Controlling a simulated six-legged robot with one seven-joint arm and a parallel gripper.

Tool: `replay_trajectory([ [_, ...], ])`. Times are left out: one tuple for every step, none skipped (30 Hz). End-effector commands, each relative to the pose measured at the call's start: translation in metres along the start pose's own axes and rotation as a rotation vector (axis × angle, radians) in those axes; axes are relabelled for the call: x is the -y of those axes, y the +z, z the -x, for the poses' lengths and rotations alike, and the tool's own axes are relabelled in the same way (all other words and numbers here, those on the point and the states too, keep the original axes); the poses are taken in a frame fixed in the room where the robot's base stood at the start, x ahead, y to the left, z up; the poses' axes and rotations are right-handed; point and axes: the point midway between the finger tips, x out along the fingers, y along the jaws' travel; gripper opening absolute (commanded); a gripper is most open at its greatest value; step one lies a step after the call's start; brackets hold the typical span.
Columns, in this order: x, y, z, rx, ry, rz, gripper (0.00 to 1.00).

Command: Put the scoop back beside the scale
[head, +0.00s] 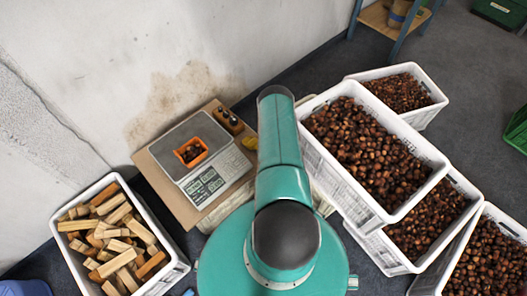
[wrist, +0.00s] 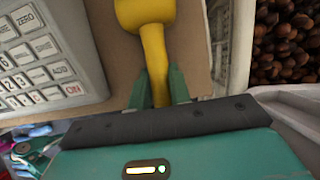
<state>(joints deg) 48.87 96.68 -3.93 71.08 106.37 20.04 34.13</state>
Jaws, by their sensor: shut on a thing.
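The yellow scoop (wrist: 152,42) shows in the wrist view, its wider end at the top edge and partly cut off. My gripper (wrist: 160,84) is shut on its handle, one green finger on each side. Beneath it is the brown board (wrist: 115,50) that the scale stands on. The scale's keypad (wrist: 42,62) is to the left. In the head view the scale (head: 203,160) carries an orange tray (head: 191,152) with a few chestnuts. I cannot tell whether the scoop touches the board.
White crates of chestnuts (head: 345,182) stand to the right, some stacked. A white crate of wood pieces (head: 168,244) stands at lower left. A stained wall (head: 110,60) rises behind.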

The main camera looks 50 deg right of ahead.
Motion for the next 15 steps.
replay_trajectory([
  [0.0000,-0.0004,-0.0004,0.000,0.000,0.000,0.25],
  [-0.0001,-0.0003,-0.0003,0.000,0.000,0.000,0.31],
  [0.0000,-0.0003,-0.0002,0.000,0.000,0.000,0.39],
  [0.0000,-0.0003,-0.0002,0.000,0.000,0.000,0.41],
  [0.0000,-0.0002,-0.0002,0.000,0.000,0.000,0.41],
  [-0.0001,-0.0002,-0.0001,0.000,0.000,0.000,0.41],
  [-0.0001,-0.0003,-0.0001,0.000,0.000,0.000,0.41],
  [-0.0001,-0.0002,-0.0001,0.000,0.000,0.000,0.41],
  [-0.0001,-0.0002,-0.0001,0.000,0.000,0.000,0.41],
  [-0.0001,-0.0002,-0.0001,0.000,0.000,0.000,0.41],
  [0.0000,-0.0001,0.0000,0.000,0.000,0.000,0.41],
  [0.0000,0.0001,0.0004,0.000,0.000,0.000,0.41],
  [0.0001,0.0005,0.0011,0.000,0.000,0.000,0.41],
  [0.0002,0.0011,0.0022,0.000,0.000,0.000,0.41],
  [0.0005,0.0016,0.0045,0.001,-0.001,0.000,0.41],
])
